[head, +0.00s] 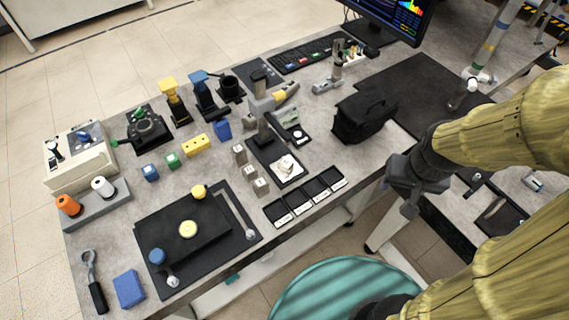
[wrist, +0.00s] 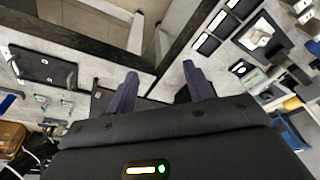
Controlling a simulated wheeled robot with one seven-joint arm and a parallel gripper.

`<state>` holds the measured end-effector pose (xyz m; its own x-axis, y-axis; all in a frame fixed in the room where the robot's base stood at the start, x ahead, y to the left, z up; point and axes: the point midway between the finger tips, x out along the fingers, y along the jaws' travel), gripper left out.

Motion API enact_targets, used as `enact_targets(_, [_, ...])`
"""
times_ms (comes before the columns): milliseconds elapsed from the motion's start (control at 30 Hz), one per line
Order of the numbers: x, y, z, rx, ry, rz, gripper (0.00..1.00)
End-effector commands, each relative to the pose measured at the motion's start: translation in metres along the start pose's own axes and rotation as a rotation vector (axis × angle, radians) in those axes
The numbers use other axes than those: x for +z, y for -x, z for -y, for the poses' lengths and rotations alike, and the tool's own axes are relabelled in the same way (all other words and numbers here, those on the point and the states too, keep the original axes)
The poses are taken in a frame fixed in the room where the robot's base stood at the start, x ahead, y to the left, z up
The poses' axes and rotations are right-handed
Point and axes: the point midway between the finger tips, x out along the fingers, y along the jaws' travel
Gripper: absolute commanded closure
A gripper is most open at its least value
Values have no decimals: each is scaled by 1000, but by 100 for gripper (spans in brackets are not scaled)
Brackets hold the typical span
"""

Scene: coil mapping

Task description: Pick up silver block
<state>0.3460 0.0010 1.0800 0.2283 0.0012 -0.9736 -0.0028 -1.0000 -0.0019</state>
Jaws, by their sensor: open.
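Three small silver-grey blocks stand in a short row on the table in the head view: a rear block (head: 239,154), a middle block (head: 249,172) and a front block (head: 261,186). Which one is meant cannot be told. My gripper (wrist: 160,80) is open, with its two dark fingers apart and nothing between them. In the head view it hangs at the table's front edge, well to the right of the blocks and apart from them. In the wrist view the fingers point toward the table edge and floor.
Black trays (head: 303,198) and a stand with a shiny piece (head: 287,166) lie right of the blocks. A black plate with round knobs (head: 188,229) is left. A black bag (head: 364,115) stands near my gripper. A teal stool (head: 335,292) is in front.

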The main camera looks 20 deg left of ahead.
Motion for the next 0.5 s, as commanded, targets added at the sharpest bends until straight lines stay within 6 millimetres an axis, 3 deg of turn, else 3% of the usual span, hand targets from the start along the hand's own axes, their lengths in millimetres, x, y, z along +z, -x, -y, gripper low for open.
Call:
enact_targets(233, [19,-27,8,-61,-166,144,44])
enact_targets(500, [53,-71,60,-254,-571,481,44])
